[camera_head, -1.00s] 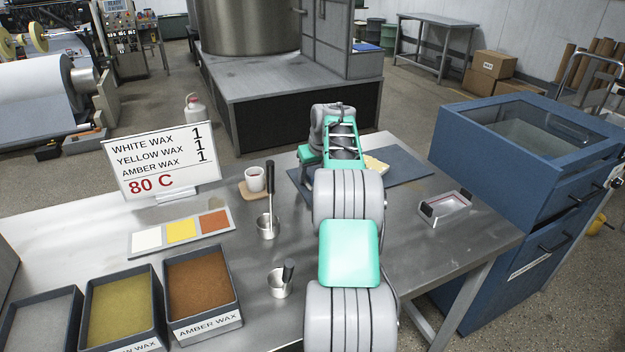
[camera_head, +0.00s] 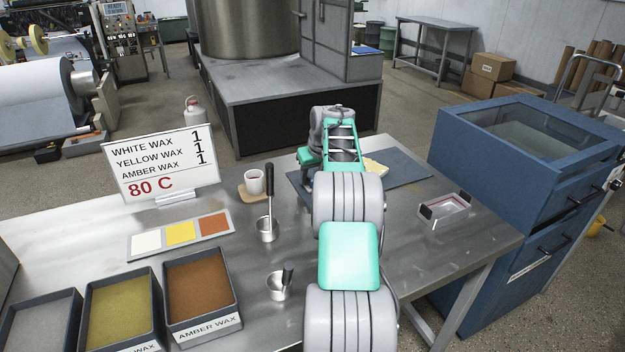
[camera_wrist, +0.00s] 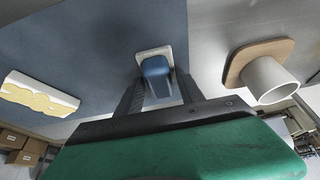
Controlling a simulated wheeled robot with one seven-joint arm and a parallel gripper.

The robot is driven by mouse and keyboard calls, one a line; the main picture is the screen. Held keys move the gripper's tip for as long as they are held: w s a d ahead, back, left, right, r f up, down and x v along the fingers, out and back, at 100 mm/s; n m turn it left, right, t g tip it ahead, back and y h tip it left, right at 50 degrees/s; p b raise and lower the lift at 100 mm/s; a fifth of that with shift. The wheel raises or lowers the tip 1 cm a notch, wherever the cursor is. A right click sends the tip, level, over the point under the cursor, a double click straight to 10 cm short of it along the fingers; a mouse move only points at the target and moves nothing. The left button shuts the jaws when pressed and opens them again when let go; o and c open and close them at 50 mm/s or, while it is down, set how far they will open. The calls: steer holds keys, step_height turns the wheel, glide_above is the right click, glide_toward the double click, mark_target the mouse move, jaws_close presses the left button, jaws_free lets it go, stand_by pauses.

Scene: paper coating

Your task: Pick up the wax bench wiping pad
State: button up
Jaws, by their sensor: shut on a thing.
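The wiping pad (camera_wrist: 154,66), a blue grip on a pale flat base, is between the two fingers of my gripper (camera_wrist: 158,88) in the wrist view. My gripper is shut on the blue grip. The pad is over the dark blue-grey mat (camera_wrist: 90,45); I cannot tell whether its base touches the mat. In the head view my arm hides the pad and the fingertips, above the left part of the mat (camera_head: 405,168).
A pale slab with a yellow patch (camera_wrist: 40,97) lies on the mat. A white cup (camera_head: 255,181) stands on a wooden coaster left of my gripper. A metal ladle cup (camera_head: 267,230) with an upright handle is nearer. A small tray (camera_head: 445,210) is at right.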

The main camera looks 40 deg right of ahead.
steer(key=shift+r, duration=0.55)
steer(key=s+d+r+p, duration=0.2)
steer(key=s+d+r, duration=0.2)
steer(key=s+r, duration=0.8)
steer(key=shift+s, duration=0.8)
steer(key=o, duration=0.9)
steer(key=shift+c, duration=0.2)
steer(key=c, duration=0.7)
